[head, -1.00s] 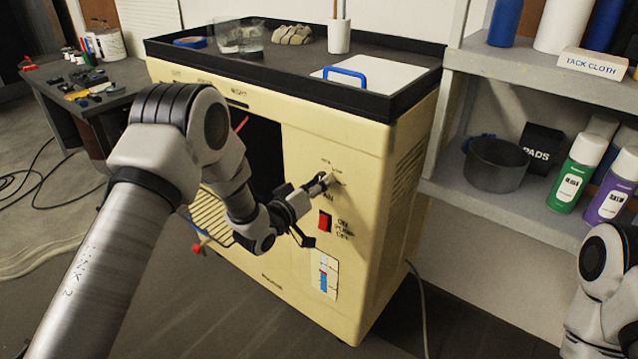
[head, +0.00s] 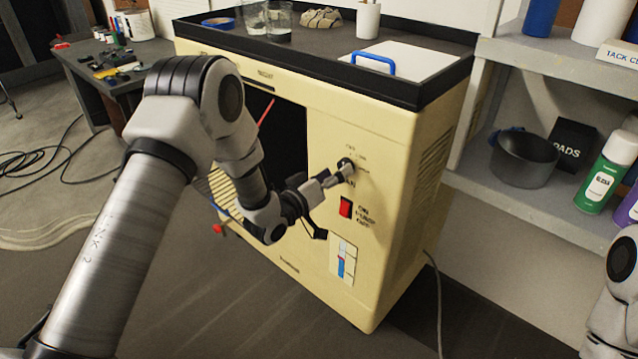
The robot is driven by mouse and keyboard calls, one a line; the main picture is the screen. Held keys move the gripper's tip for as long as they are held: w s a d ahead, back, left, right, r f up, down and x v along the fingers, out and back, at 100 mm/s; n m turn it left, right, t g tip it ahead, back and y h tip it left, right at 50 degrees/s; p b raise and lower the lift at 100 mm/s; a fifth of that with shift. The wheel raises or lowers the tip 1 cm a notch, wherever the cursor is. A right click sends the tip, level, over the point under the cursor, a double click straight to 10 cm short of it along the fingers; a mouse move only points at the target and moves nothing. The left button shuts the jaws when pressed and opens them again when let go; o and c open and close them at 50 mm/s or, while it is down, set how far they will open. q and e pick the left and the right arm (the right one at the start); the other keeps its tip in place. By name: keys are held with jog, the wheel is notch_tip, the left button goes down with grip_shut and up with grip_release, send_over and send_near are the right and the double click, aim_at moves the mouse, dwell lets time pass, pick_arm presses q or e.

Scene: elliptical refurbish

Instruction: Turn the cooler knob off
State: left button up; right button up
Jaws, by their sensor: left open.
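The cooler is a cream-coloured cabinet (head: 400,235) with a dark opening in its front. Its knob (head: 347,165) is small and partly hidden, on the upper right of the front panel below small lettering. My left gripper (head: 338,176) is at the knob, with its fingers open and pointing at it from the lower left. I cannot tell whether the fingers touch the knob or which way it points. A red switch (head: 346,207) is just below the gripper. My right gripper is out of view; only part of my right arm shows at the right edge.
A black-rimmed top tray (head: 420,92) holds cups, tape and a white board with a blue handle (head: 374,63). Shelves on the right hold a dark pot (head: 524,158) and a green bottle (head: 606,170). A side table (head: 100,85) stands at the left. Cables lie on the floor.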

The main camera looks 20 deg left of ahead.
pick_arm(q)
jog(key=v, duration=0.9)
jog(key=shift+r, duration=0.1)
jog(key=s+d+f+g+y+p, duration=0.2)
jog(key=s+d+f+g+p, duration=0.2)
jog(key=s+f+g+p, duration=0.65)
jog(key=s+a+f+m+g+y, duration=0.1)
jog(key=s+a+f+g+y, duration=0.1)
jog(key=s, duration=1)
jog(key=s+a+f+m+g+y, duration=0.1)
jog(key=s+f+g, duration=0.3)
jog(key=s, duration=0.8)
jog(key=shift+a+f+m+y+p, duration=0.3)
jog(key=shift+a+f+y+p, duration=0.15)
jog(key=shift+a+y, duration=0.2)
jog(key=shift+g, duration=0.25)
